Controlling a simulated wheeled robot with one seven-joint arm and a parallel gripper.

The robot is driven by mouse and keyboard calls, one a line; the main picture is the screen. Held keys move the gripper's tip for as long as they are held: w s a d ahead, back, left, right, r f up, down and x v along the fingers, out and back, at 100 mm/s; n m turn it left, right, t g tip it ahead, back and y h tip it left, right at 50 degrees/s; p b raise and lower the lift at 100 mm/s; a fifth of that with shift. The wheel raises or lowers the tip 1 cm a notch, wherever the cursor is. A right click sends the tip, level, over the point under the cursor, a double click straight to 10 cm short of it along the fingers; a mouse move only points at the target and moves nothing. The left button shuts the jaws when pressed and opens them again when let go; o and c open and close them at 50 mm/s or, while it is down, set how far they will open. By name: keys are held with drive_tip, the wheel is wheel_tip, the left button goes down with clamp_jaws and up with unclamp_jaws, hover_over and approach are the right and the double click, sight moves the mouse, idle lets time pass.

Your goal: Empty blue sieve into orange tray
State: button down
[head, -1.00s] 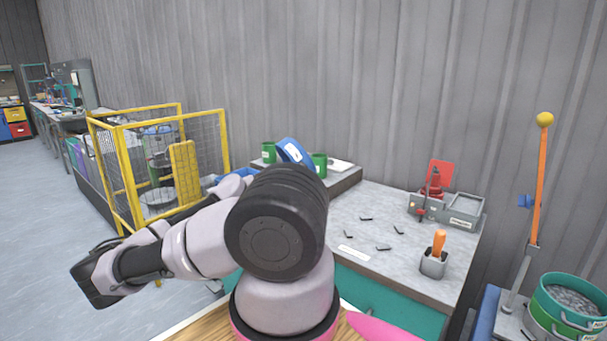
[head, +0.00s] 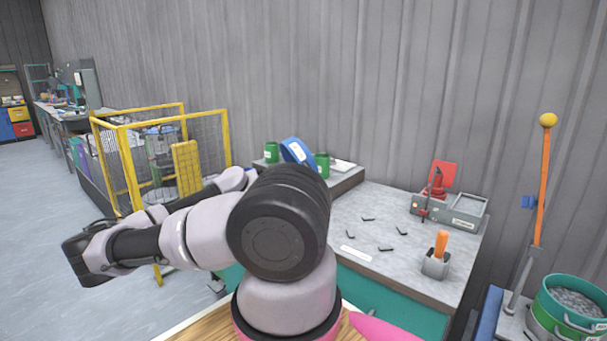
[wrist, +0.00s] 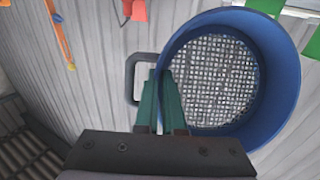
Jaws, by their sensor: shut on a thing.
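The blue sieve (wrist: 283,65) fills the right of the wrist view, its round wall around a grey wire mesh. I cannot make out any powder on the mesh. My gripper (wrist: 165,80) is shut on the sieve at its near side, beside a dark loop handle; whether the fingers grip the handle or the rim is unclear. In the head view the sieve (head: 290,148) is tilted on edge above the back of the bench, between green pots, and my arm hides the gripper. No orange tray is visible in either view.
Green pots (head: 322,166) stand at the back of the grey bench (head: 345,215). Small dark pieces, an orange-handled tool in a holder (head: 436,266) and a red device (head: 436,190) are on it. A yellow cage (head: 150,117) stands left; a green tub of grey grains (head: 572,300) is at right.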

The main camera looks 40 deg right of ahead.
sight(303, 161)
drive_tip(key=shift+r+t+y, duration=0.25)
drive_tip(key=shift+t+y, duration=0.3)
drive_tip(key=shift+y, duration=0.75)
drive_tip(key=shift+r+t+y, duration=0.25)
drive_tip(key=shift+t+y, duration=0.3)
drive_tip(key=shift+y, duration=0.75)
drive_tip(key=t+y, duration=0.1)
drive_tip(key=y, duration=0.1)
drive_tip(key=r+t+y, duration=0.1)
drive_tip(key=y, duration=0.2)
drive_tip(key=shift+d+y, duration=0.1)
drive_tip(key=shift+y, duration=0.2)
drive_tip(key=t+y, duration=0.1)
drive_tip(key=y, duration=0.2)
drive_tip(key=r+t+y, duration=0.1)
drive_tip(key=y, duration=0.2)
drive_tip(key=shift+s+r, duration=0.1)
drive_tip(key=y, duration=0.1)
drive_tip(key=t+y, duration=0.1)
drive_tip(key=y, duration=0.1)
drive_tip(key=shift+r+t+y, duration=0.25)
drive_tip(key=shift+t+y, duration=0.05)
drive_tip(key=shift+r+y, duration=0.1)
drive_tip(key=shift+y, duration=0.4)
